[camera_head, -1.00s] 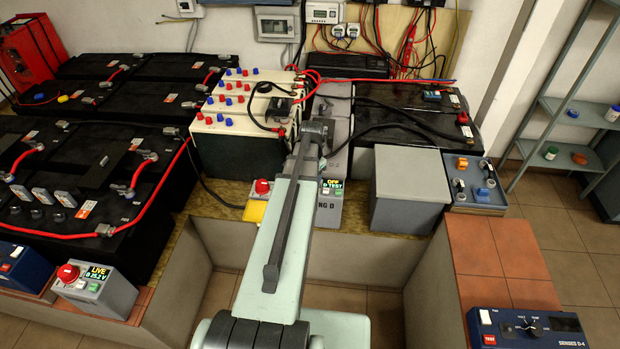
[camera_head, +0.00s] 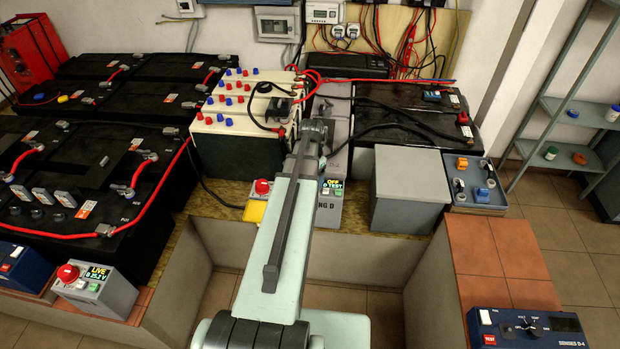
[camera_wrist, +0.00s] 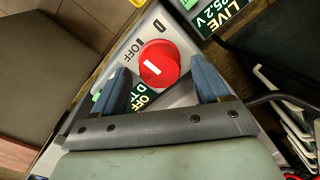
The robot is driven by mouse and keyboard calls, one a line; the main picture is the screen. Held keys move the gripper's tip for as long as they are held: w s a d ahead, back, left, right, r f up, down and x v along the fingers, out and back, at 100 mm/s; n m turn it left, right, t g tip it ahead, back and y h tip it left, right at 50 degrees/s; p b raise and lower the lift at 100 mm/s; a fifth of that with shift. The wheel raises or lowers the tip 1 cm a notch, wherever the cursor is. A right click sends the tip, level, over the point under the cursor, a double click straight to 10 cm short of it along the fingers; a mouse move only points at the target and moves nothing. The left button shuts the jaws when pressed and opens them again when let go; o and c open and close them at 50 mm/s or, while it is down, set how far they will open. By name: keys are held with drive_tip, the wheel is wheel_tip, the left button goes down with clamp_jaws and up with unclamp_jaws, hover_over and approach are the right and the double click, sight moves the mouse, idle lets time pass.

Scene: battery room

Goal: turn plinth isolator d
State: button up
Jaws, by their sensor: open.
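In the wrist view, isolator D is a round red knob (camera_wrist: 158,66) with a short slanted white bar, on a grey panel (camera_wrist: 133,52) marked D and OFF. My gripper (camera_wrist: 160,74) is open, with one blue finger on each side of the knob. No clear contact shows. A dark display (camera_wrist: 141,98) with OFF and D shows partly behind the left finger and palm. In the head view, a grey box ending in "NG D" has a display (camera_head: 332,187) reading OFF, D TEST. My arm covers its middle, and my gripper and the knob are hidden there.
Another red knob (camera_head: 262,187) and a yellow piece (camera_head: 255,211) are left of my arm. Black cables (camera_head: 370,130) run behind. A grey box (camera_head: 408,190) stands to the right.

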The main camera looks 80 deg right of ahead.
wheel_tip(320, 180, up, 13)
drive_tip(key=shift+s, duration=0.2)
idle(0.5)
drive_tip(key=shift+a+r, duration=0.1)
idle(0.4)
